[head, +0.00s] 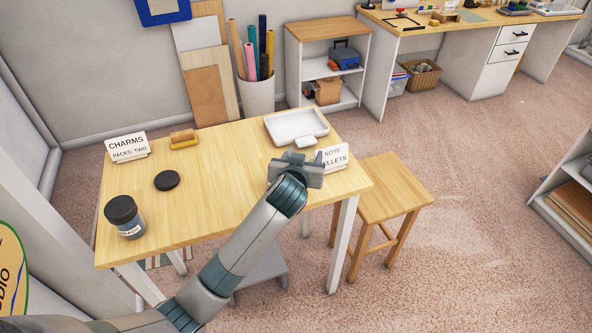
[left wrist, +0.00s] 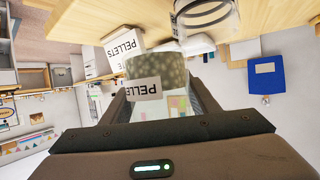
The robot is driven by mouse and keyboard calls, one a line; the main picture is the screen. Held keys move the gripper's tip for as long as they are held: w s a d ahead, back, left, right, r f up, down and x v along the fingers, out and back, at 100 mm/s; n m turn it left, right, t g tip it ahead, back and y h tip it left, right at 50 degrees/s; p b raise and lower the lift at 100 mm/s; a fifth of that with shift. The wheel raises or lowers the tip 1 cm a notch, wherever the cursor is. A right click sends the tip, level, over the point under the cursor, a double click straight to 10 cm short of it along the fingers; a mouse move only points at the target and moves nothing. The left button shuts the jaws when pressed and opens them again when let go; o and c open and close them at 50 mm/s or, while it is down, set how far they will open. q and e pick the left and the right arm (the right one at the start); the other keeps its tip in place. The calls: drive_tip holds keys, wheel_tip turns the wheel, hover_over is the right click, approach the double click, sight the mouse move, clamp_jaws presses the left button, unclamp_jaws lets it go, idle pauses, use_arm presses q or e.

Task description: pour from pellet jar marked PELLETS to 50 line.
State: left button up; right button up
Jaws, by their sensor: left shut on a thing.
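My left gripper (head: 297,168) is over the right part of the table, its fingers mostly hidden by the wrist in the head view. In the left wrist view, which is upside down, it is shut on the pellet jar (left wrist: 158,70), a clear jar with a PELLETS label and grey-green pellets at its base. The jar looks upright. A clear round vessel (left wrist: 207,14) stands near it on the table; its 50 line cannot be made out. A black lid (head: 166,180) lies flat on the table's left part. My right gripper is not in view.
On the table (head: 215,215) are a dark lidded jar (head: 125,217), a CHARMS sign (head: 127,147), a brush (head: 184,138), a white tray (head: 297,126) and a NOTE PELLETS sign (head: 332,158). A stool (head: 395,195) stands at the right. The table's middle is clear.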

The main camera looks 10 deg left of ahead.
use_arm(q)
drive_tip(key=shift+w+d, duration=0.15)
drive_tip(key=shift+d, duration=0.2)
drive_tip(key=shift+d+r+n+h+b, duration=0.35)
drive_tip(key=shift+n+b, duration=0.1)
drive_tip(key=shift+n, duration=0.15)
idle(0.4)
